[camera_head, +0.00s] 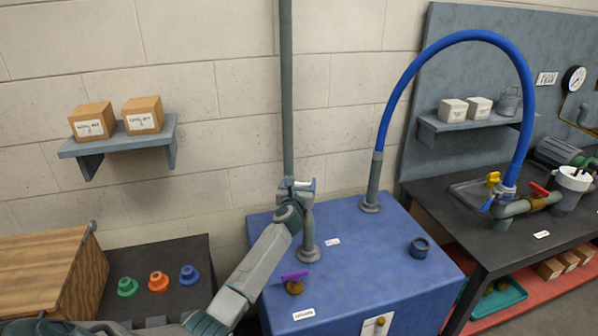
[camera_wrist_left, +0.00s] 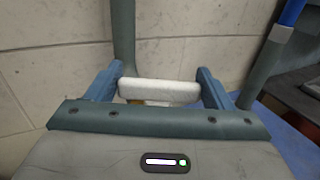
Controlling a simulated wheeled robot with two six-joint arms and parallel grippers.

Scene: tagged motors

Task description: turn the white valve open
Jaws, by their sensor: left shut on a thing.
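The white valve handle (camera_wrist_left: 158,91) lies crosswise between the two blue fingers of my left gripper (camera_wrist_left: 157,86) in the left wrist view. The fingers are shut on its two ends. A bit of brass shows under the handle. In the head view my left gripper (camera_head: 297,187) is at the upright grey-green pipe (camera_head: 287,100) above the blue cabinet, and only a sliver of the white handle (camera_head: 308,183) shows; the gripper hides most of the valve. My right gripper is not in view.
The blue cabinet (camera_head: 365,245) carries a purple-handled valve (camera_head: 295,277), a dark ring (camera_head: 420,246) and a blue hose (camera_head: 388,105) arching to the right bench. That bench holds red-handled (camera_head: 540,189) and yellow-handled valves. A shelf (camera_head: 118,143) with two boxes is on the left wall.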

